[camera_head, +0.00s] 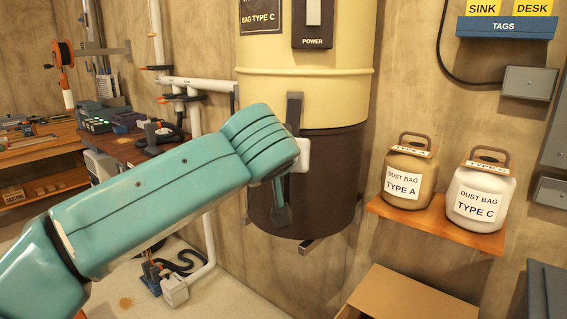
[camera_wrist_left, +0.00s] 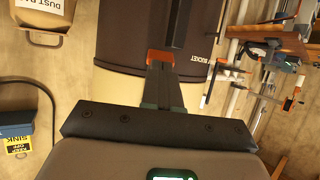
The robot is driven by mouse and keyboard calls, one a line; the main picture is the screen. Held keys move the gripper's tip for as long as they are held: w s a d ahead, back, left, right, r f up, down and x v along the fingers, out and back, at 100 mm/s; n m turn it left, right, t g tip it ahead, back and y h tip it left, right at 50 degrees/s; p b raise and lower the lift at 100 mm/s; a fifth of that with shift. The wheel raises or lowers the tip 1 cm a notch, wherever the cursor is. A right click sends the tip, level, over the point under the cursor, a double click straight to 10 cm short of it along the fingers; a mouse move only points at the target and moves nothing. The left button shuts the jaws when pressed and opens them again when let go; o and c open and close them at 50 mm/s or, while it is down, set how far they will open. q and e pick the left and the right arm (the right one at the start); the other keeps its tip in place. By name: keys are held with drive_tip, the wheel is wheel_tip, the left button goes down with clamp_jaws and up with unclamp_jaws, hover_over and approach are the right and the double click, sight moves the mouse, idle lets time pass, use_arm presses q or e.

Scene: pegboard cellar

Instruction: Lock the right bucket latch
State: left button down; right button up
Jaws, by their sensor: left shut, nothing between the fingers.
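The dust collector has a cream upper drum (camera_head: 305,88) and a dark brown bucket (camera_head: 335,185) below it. A dark grey upright latch part (camera_head: 294,112) crosses the seam just above my arm's end. In the left wrist view, which is upside down, a dark bar (camera_wrist_left: 180,22) runs over the bucket (camera_wrist_left: 130,40), close to the word BUCKET. My left gripper (camera_wrist_left: 160,56) is shut and empty, its orange tips at or near the bar's end by the seam. Contact cannot be told. In the head view my arm hides most of the latch area. My right gripper is out of view.
A wooden shelf (camera_head: 440,222) right of the bucket holds the Type A (camera_head: 408,178) and Type C (camera_head: 480,196) dust bag jars. An open cardboard box (camera_head: 410,295) stands below. White pipes (camera_head: 200,84) and a cluttered workbench (camera_head: 140,148) are at left.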

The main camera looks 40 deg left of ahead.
use_arm(q)
drive_tip(key=shift+w+a+r+t+p, duration=0.15)
drive_tip(key=shift+w+r+t+p, duration=0.1)
drive_tip(key=shift+r+t+p, duration=0.25)
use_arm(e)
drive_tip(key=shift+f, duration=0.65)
use_arm(q)
drive_tip(key=shift+w, duration=0.1)
